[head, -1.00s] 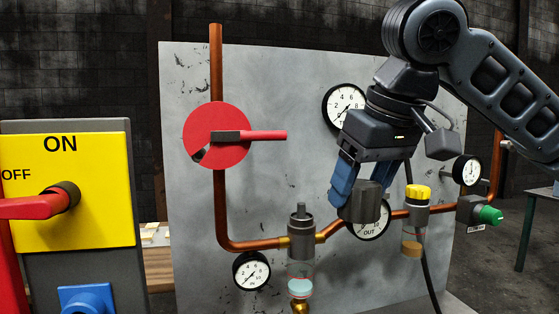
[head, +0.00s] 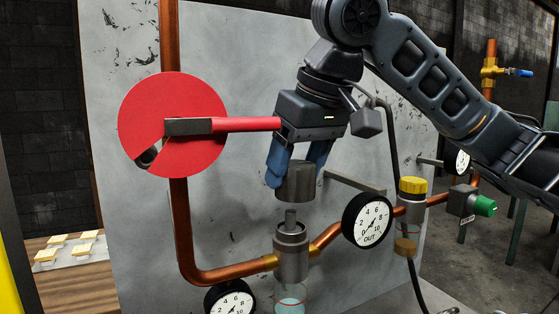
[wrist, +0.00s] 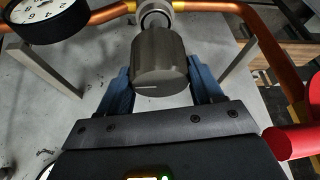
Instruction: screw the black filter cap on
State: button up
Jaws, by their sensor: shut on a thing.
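The dark grey-black filter cap (head: 296,181) is a ribbed cylinder held between the blue fingers of my gripper (head: 298,165). In the wrist view the cap (wrist: 160,62) sits between both fingertips (wrist: 160,85). The metal filter body (head: 291,252) with its upright central stem (head: 291,220) is on the copper pipe just below the cap. In the head view the cap is roughly in line above the stem, with a small visible gap. In the wrist view the cap partly hides the filter's round top (wrist: 154,20).
A red disc with a red lever (head: 245,125) is left of my gripper, close to it in the picture. The OUT gauge (head: 367,220) is right of the filter. A yellow-capped unit (head: 412,195) and green knob (head: 484,207) are farther right. Another gauge (head: 230,298) is below left.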

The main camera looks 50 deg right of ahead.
aim_at(292, 212)
jog(key=shift+w+d, duration=0.1)
jog(key=shift+w, duration=0.4)
jog(key=shift+f+b, duration=1.1)
jog(key=shift+f, duration=0.95)
jog(key=o, duration=0.4)
jog(key=c, duration=0.8)
